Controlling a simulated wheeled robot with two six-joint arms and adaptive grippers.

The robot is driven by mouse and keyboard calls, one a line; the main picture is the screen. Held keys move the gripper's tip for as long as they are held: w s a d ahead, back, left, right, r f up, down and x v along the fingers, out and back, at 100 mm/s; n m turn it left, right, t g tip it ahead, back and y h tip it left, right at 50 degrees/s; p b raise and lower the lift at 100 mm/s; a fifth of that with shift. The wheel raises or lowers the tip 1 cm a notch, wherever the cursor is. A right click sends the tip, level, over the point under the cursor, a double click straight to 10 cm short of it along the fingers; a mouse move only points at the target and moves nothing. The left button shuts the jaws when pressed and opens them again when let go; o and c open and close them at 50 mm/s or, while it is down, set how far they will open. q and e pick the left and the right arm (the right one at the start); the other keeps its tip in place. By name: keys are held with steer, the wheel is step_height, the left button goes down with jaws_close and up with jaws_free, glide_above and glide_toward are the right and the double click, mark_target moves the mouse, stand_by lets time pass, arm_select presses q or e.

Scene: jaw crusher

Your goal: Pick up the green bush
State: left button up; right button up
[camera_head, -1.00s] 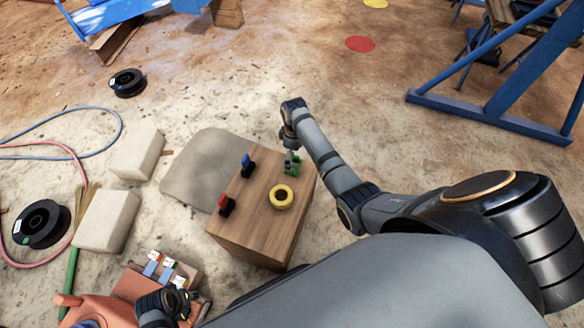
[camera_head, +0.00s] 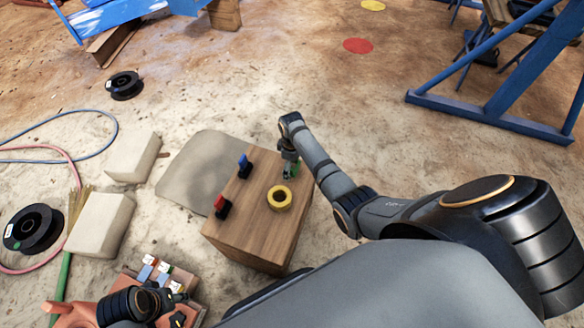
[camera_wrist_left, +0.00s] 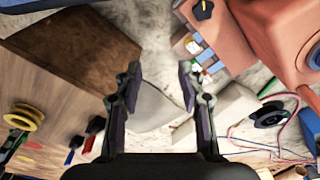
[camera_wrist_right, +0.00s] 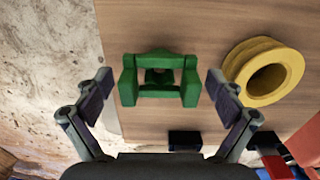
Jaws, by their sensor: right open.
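The green bush is a small green bracket-like piece (camera_wrist_right: 160,91) on the top of a wooden block (camera_head: 257,232). In the right wrist view it lies between my spread right fingers (camera_wrist_right: 158,84), with a gap on each side. In the head view my right gripper (camera_head: 290,165) is right over the green piece (camera_head: 296,171) and partly hides it; the gripper is open and empty. My left gripper (camera_wrist_left: 156,87) is open and empty in the left wrist view. In the head view the left arm is low at the left, its fingers unclear.
A yellow ring (camera_head: 279,198), a blue piece (camera_head: 244,166) and a red piece (camera_head: 221,206) stand on the same block. A reddish machine with small labelled boxes (camera_head: 147,272) is at lower left. Pale blocks (camera_head: 100,224) and a black spool (camera_head: 33,229) lie further left.

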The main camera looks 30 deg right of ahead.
steer(key=c, duration=1.5)
arm_select(q)
steer(key=shift+w, duration=0.1)
arm_select(e)
steer(key=shift+r, duration=0.1)
steer(key=shift+r, duration=0.2)
steer(key=r+p, duration=0.1)
steer(key=r, duration=0.1)
steer(key=r+p, duration=0.1)
steer(key=shift+s+a+r, duration=0.2)
steer(key=shift+r, duration=0.15)
arm_select(q)
steer(key=s+a+f+p, duration=0.2)
steer(key=s+f+p, duration=0.1)
steer(key=f, duration=0.7)
steer(key=s+a+f+y+p, duration=0.1)
steer(key=s+a+f+p, duration=0.2)
steer(key=f, duration=0.7)
steer(key=shift+s+a, duration=0.15)
steer(key=shift+s, duration=0.45)
arm_select(e)
steer(key=s+a+r, duration=0.2)
steer(key=s+r, duration=0.1)
steer(key=s+a+r, duration=0.3)
steer(key=s, duration=0.1)
steer(key=s+a+r, duration=0.2)
steer(key=s, duration=0.2)
steer(key=shift+s+a+r, duration=0.1)
steer(key=shift+a+r, duration=0.1)
steer(key=shift+r, duration=0.2)
